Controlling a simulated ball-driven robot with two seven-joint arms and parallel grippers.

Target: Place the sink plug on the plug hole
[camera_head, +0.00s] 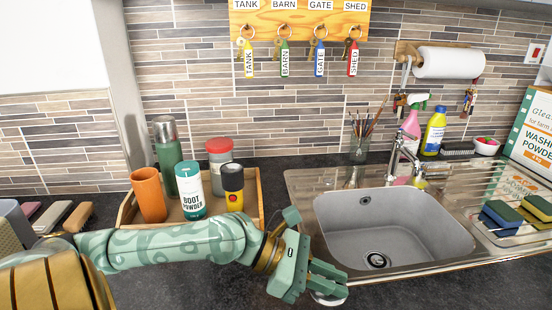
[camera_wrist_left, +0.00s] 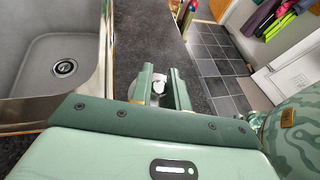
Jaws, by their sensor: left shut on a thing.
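The sink plug (camera_head: 329,299) shows as a pale, shiny round piece under my left gripper (camera_head: 334,283), partly hidden by the fingers. In the left wrist view the plug (camera_wrist_left: 158,87) is a small silvery thing between the two green fingers of the gripper (camera_wrist_left: 162,80), which is shut on it. The gripper is over the dark worktop, in front of the sink and to its left. The plug hole (camera_head: 377,260) is a round metal drain in the floor of the grey basin, uncovered; it also shows in the left wrist view (camera_wrist_left: 64,68). My right gripper is not in view.
The steel sink rim (camera_head: 300,190) lies between the gripper and the basin. A tap (camera_head: 401,158) stands behind the basin. A wooden tray (camera_head: 259,211) with bottles and cups is behind my left arm. Sponges (camera_head: 500,217) lie on the right drainer.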

